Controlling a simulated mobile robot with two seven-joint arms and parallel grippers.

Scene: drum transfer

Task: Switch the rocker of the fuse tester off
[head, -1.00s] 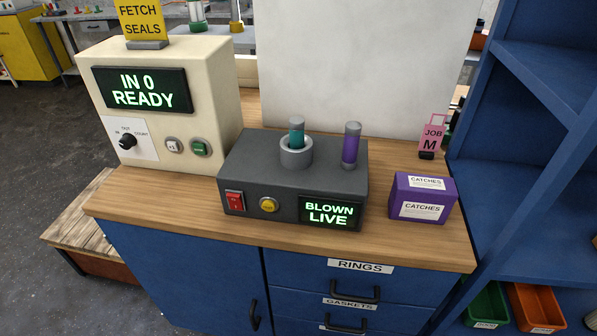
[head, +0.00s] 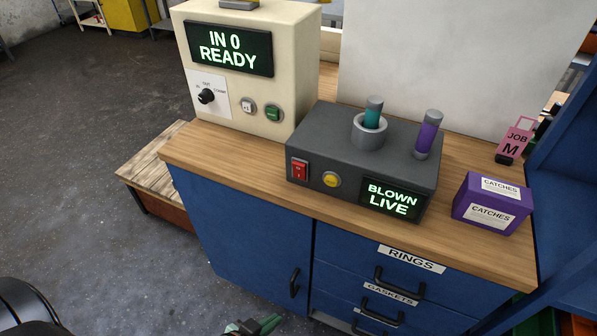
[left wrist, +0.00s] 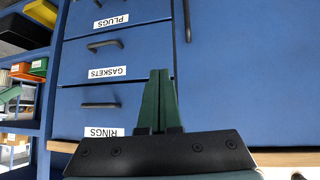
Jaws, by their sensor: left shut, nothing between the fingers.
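The fuse tester (head: 345,195) is a dark grey box on the wooden counter. Its front has a red rocker (head: 299,169) at the left end, a yellow button (head: 332,180) and a display (head: 393,198) reading BLOWN LIVE. A teal fuse (head: 372,114) stands in the round socket (head: 369,134) on top, and a purple fuse (head: 429,134) stands to its right. My left gripper (head: 268,323) is low at the bottom edge, in front of the cabinet and below the tester. Its green fingers are shut and empty, also in the left wrist view (left wrist: 159,85). My right gripper is not visible.
A cream counting machine (head: 245,95) reading IN 0 READY stands left of the tester. A purple CATCHES box (head: 492,206) and a pink JOB M tag (head: 514,143) are to the right. The blue cabinet (head: 240,220) has protruding drawer handles. Counter space (head: 235,150) before the rocker is clear.

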